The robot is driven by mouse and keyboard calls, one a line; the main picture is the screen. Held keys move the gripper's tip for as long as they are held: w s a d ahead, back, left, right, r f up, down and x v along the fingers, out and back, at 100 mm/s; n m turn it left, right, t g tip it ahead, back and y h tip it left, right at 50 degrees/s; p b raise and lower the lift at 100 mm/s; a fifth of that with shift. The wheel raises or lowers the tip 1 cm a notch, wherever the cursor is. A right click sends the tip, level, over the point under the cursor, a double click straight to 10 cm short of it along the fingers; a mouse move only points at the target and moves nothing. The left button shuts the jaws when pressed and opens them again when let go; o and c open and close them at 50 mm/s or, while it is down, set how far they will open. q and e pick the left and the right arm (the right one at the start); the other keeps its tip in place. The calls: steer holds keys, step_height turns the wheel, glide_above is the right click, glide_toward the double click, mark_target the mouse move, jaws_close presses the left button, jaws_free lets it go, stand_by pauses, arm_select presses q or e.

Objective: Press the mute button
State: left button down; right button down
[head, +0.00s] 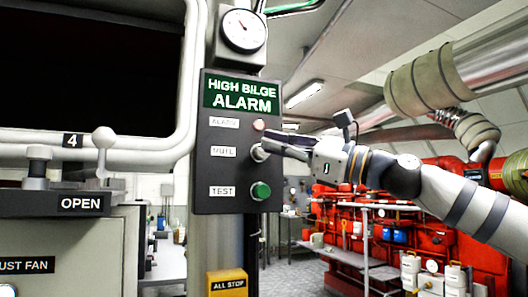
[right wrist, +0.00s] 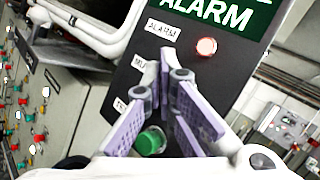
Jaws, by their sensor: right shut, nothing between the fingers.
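My left gripper is not in view.
A red alarm lamp (head: 259,125) sits above the mute button and a green test button (head: 261,190) below. A gauge (head: 242,31) is over the panel, a yellow "All Stop" box (head: 227,283) under it. Red machinery (head: 400,238) stands behind my right arm.

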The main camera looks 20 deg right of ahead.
steer(key=shift+w, duration=0.35)
